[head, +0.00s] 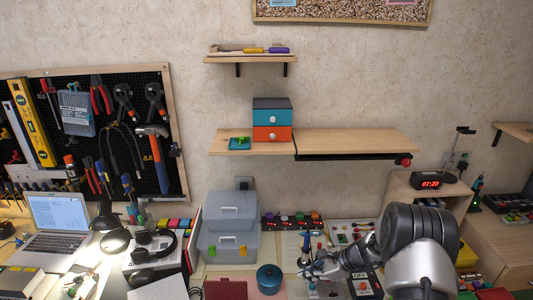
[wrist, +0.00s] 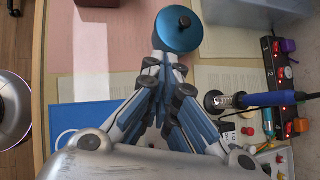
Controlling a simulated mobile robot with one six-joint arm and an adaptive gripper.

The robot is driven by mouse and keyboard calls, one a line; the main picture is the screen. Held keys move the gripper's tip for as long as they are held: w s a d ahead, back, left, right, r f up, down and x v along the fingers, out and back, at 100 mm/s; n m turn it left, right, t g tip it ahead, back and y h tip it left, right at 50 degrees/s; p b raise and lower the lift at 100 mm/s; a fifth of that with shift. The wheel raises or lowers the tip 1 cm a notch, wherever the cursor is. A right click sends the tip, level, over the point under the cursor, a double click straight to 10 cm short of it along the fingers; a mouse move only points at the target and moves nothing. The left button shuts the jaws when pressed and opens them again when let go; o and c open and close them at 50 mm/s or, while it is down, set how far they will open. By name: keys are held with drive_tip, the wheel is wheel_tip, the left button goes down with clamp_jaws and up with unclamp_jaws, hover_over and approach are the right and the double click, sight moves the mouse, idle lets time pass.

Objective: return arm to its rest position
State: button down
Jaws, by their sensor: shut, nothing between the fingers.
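My arm reaches in from the lower right of the head view, with my gripper (head: 318,270) low over the cluttered desk. In the wrist view my gripper (wrist: 160,62) is shut, its fingertips together with nothing between them. In the head view the blue pot (head: 269,278) stands on the desk to the left of my gripper.
A grey toolbox (head: 228,240) stands behind the pot. A power strip (wrist: 279,85) and a blue-handled tool (wrist: 255,99) lie right of my gripper in the wrist view. A digital clock (head: 427,181) sits right, near my arm.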

drive_tip(key=s+a+r+n+h, duration=0.1)
drive_tip(key=s+r+n, duration=0.25)
drive_tip(key=r, duration=0.45)
drive_tip(key=s+a+r+n+h+b, duration=0.1)
drive_tip(key=s+a+r+n, duration=0.15)
drive_tip(key=s+r, duration=0.4)
drive_tip(key=s+a+r+n+h, duration=0.1)
drive_tip(key=s+r+n, duration=0.25)
drive_tip(key=r, duration=0.55)
drive_tip(key=s+d+r+n+h, duration=0.2)
drive_tip(key=s+n, duration=0.3)
drive_tip(key=s, duration=0.6)
drive_tip(key=s+d+r+n+t+h+b, duration=0.1)
drive_tip(key=s+d+r+n+h, duration=0.1)
drive_tip(key=s+n, duration=0.4)
drive_tip(key=s+r+h, duration=0.1)
drive_tip(key=s+r, duration=0.1)
drive_tip(key=s, duration=0.3)
drive_tip(key=shift+s+t, duration=0.3)
drive_tip(key=shift+s, duration=0.05)
drive_tip(key=shift+w, duration=0.15)
